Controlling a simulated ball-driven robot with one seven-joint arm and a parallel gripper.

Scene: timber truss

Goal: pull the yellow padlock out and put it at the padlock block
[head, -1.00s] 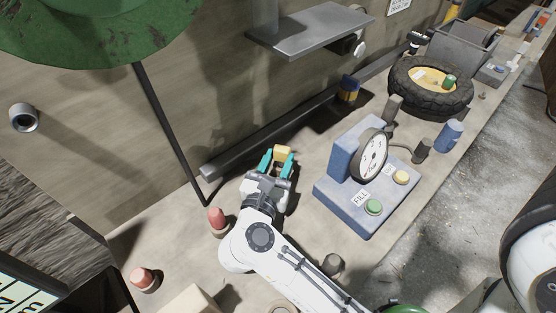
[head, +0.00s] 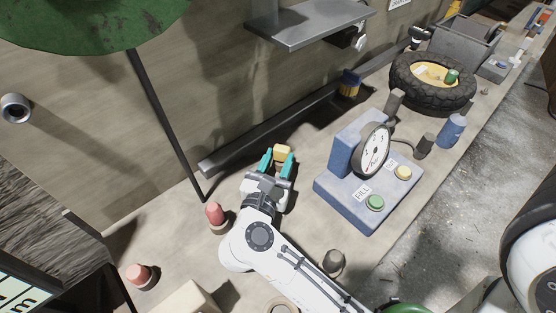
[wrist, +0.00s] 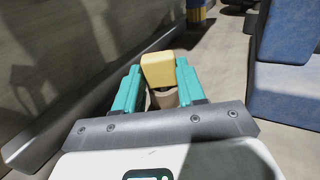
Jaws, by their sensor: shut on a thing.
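The yellow padlock (head: 282,152) is a small yellow block shape between the teal fingers of my gripper (head: 277,160). In the wrist view the padlock (wrist: 158,70) sits at the fingertips, and my gripper (wrist: 160,88) is shut on it. A tan round piece shows just below the padlock, between the fingers; I cannot tell whether the two touch. The padlock's shackle is hidden. I cannot make out which thing is the padlock block.
A blue stand with a dial gauge (head: 372,150) is right of my gripper. A dark rail (head: 270,128) runs along the wall behind. A red-topped peg (head: 215,214) stands at left.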

